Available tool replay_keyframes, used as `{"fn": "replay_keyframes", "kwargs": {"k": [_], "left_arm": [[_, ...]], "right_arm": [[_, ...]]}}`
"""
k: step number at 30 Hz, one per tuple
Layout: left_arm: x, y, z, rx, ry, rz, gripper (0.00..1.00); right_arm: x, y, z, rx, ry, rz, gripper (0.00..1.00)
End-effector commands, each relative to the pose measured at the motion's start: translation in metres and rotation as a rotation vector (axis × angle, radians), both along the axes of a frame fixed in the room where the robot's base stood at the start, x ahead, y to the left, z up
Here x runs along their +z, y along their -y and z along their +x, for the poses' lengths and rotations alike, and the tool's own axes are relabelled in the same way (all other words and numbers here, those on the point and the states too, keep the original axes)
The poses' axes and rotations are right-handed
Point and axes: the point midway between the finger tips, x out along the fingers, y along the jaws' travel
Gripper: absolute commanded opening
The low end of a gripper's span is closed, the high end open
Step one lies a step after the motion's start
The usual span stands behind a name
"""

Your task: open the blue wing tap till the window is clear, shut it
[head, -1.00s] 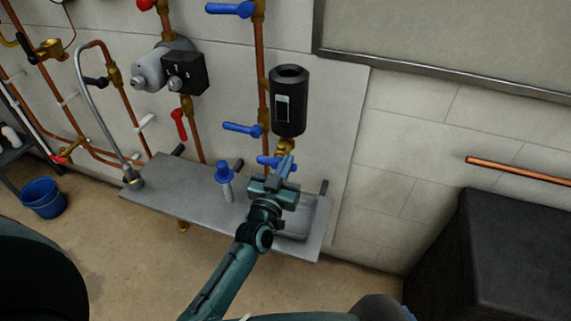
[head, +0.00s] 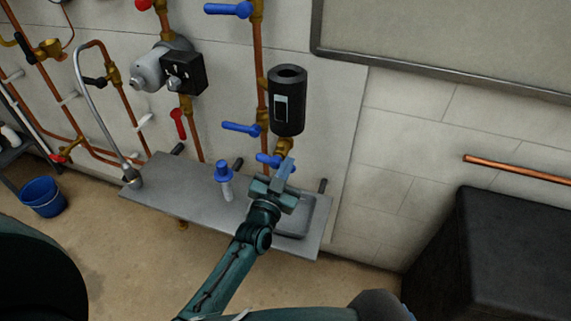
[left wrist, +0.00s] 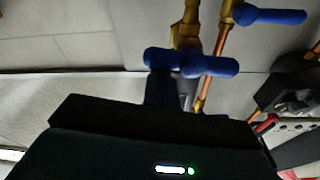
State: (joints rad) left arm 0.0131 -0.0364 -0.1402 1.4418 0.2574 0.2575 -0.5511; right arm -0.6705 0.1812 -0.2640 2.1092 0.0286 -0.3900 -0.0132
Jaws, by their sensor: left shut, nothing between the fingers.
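The blue wing tap (head: 266,159) sits on brass below the black cylinder. In the left wrist view the wing tap (left wrist: 215,66) has its two wings spread roughly level across the picture. The cylinder's small pale window (head: 281,109) faces the room; its contents are too small to read. My left gripper (head: 287,165) is shut and empty, its fingertips close at the wing tap's right side. In the left wrist view its fingers (left wrist: 160,88) overlap the left wing from below; I cannot tell whether they touch. My right gripper is not in view.
A grey shelf (head: 190,195) with a sink basin lies below the tap. A blue-capped bottle (head: 224,178) stands on it. Other blue lever handles (head: 241,128) (head: 229,10) and a red lever (head: 178,123) are on nearby pipes. A black box (head: 510,245) stands at right.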

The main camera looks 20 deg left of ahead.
Motion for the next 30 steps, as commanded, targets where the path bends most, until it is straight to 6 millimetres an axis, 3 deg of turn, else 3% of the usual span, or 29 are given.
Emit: {"fn": "replay_keyframes", "kwargs": {"k": [30], "left_arm": [[-0.032,-0.002,0.000,0.001,0.029,0.865,0.00]], "right_arm": [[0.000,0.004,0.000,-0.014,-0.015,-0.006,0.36]]}}
